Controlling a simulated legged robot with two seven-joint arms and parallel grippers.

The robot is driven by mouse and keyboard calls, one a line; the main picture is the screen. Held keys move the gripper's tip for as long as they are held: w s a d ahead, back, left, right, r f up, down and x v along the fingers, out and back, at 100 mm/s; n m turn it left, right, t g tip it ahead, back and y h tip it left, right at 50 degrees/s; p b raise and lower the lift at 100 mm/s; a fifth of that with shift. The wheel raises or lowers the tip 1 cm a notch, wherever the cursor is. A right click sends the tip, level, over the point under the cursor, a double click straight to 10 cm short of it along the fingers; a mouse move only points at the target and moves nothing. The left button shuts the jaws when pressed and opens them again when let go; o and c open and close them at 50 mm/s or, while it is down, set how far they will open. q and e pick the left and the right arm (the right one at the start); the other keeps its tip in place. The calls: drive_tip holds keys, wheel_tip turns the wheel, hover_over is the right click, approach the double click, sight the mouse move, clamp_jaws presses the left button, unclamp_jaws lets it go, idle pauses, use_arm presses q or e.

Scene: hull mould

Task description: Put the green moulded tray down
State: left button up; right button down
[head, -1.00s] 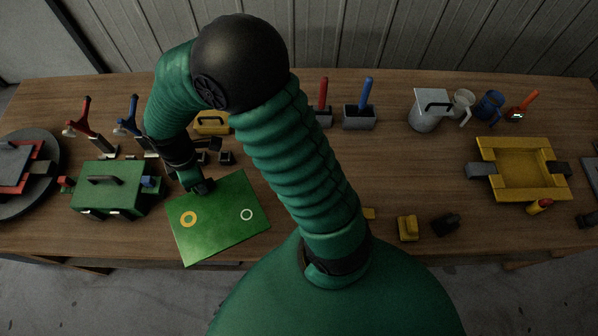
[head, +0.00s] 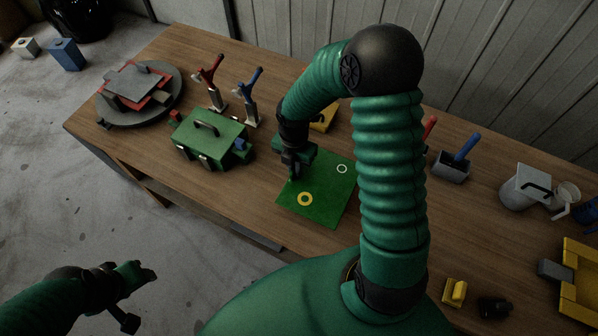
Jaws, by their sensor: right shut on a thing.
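The green moulded tray (head: 325,197) shows as a flat green sheet with a yellow ring and a white ring, right of a green lidded box. My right gripper (head: 293,174) comes down from above and is shut on the tray at its left edge; its fingertips are partly hidden. The tray is over the table, close to its top. I cannot tell whether it touches the wood. My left gripper (head: 136,296) is at the lower left, in front of the table and over the floor, with its fingers apart and nothing between them.
The green box (head: 210,139) with a handle stands left of the tray on the wooden table (head: 255,205). A yellow item (head: 323,118) is just behind the tray. Red-handled (head: 210,80) and blue-handled (head: 250,95) clamps stand behind the box. Bare wood lies in front of the tray.

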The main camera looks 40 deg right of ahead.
wheel_tip(320, 180, down, 3)
drive_tip(key=shift+a+r, duration=0.15)
drive_tip(key=shift+r, duration=0.05)
drive_tip(key=shift+d, duration=0.25)
drive_tip(key=c, duration=1.5)
unclamp_jaws()
drive_tip(key=shift+d+f, duration=0.1)
drive_tip(key=shift+d, duration=0.1)
drive_tip(key=shift+a, duration=0.2)
